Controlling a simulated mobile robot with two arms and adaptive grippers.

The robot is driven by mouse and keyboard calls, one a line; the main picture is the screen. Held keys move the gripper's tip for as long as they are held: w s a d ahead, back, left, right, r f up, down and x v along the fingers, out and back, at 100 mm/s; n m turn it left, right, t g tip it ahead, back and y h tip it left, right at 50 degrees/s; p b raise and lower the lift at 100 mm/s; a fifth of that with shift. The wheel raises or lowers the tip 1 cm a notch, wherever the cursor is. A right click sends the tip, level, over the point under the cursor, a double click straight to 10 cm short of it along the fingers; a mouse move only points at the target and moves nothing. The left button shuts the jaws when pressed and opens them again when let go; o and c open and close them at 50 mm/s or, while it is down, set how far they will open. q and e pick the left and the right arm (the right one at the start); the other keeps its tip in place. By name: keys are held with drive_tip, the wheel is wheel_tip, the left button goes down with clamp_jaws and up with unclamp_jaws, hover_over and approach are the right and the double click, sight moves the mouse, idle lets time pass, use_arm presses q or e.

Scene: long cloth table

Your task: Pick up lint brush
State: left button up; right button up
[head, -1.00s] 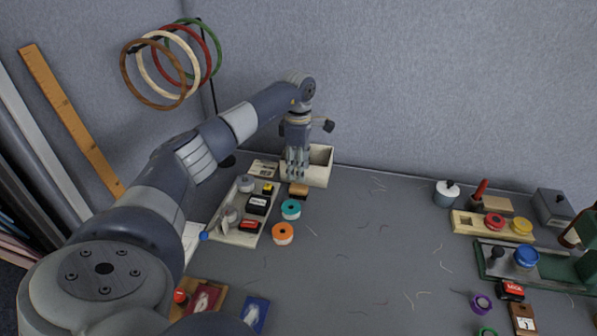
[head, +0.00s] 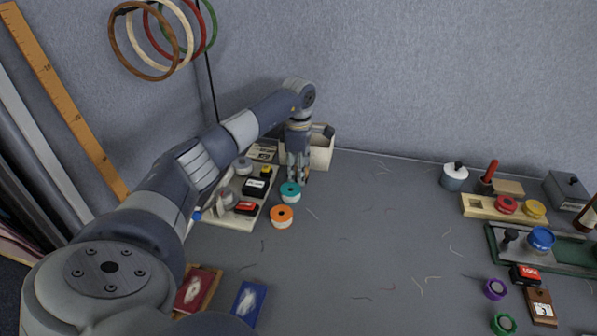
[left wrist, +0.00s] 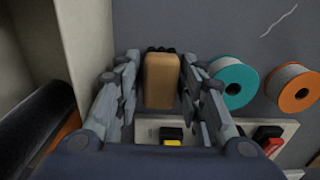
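A small wooden block with dark bristles at its far end, which looks like the lint brush (left wrist: 162,82), lies on the grey table. My left gripper (left wrist: 158,85) is open, pointing down, with one finger on each side of the brush. A gap shows between the brush and the left finger; the right finger is nearer to it. In the head view the left gripper (head: 297,174) hides most of the brush. My right gripper is not in view.
A cream box (head: 321,152) stands close behind the gripper. A teal spool (head: 290,191) and an orange spool (head: 281,217) stand just right and in front. A pale tray (head: 235,223) with stamps lies to the left.

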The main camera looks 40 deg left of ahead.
use_arm(q)
drive_tip(key=shift+r, duration=0.1)
drive_tip(key=c, duration=0.8)
drive_tip(key=shift+c, duration=0.2)
drive_tip(key=shift+r, duration=0.1)
drive_tip(key=shift+r+p, duration=0.45)
drive_tip(key=shift+p, duration=0.1)
wheel_tip(320, 180, up, 3)
drive_tip(key=p, duration=0.2)
drive_tip(key=shift+r+p, duration=0.1)
drive_tip(key=shift+p, duration=0.25)
drive_tip(key=s+d+p, duration=0.2)
drive_tip(key=s+d, duration=0.1)
drive_tip(key=s+d+p, duration=0.1)
drive_tip(key=s+d, duration=0.2)
drive_tip(key=s+d+p, duration=0.2)
drive_tip(key=s+d, duration=0.1)
drive_tip(key=s, duration=0.1)
drive_tip(key=shift+s+d+r+p, duration=0.1)
drive_tip(key=shift+d+r+p, duration=0.2)
drive_tip(key=shift+s+d, duration=0.75)
